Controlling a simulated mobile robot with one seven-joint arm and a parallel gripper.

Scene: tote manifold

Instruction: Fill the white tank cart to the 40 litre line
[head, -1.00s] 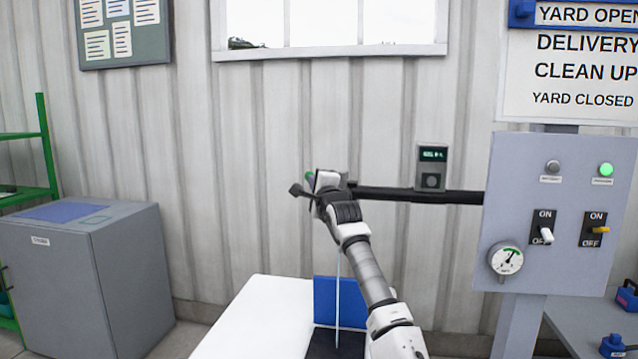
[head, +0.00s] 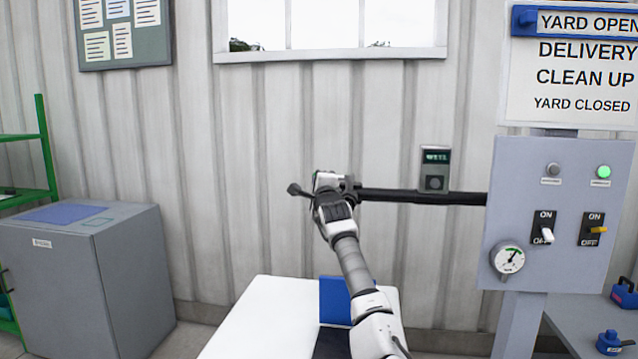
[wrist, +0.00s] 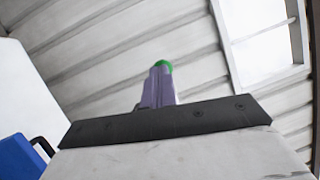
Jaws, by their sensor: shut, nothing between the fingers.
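The white tank cart (head: 262,312) stands low behind my arm, and a blue panel (head: 334,300) rises beside its dark part (head: 330,345). No level marks on the cart are readable. My gripper (head: 318,176) is up at the left end of a black pipe (head: 420,196). A dark lever (head: 297,189) sticks out to its left; contact cannot be told. In the wrist view the purple, green-tipped fingers (wrist: 158,86) are together and empty, pointing at the wall. The cart (wrist: 22,95) and blue panel (wrist: 20,158) show at lower left.
A small display box (head: 435,169) sits above the pipe, its text blurred. A grey cabinet (head: 90,280) stands left.

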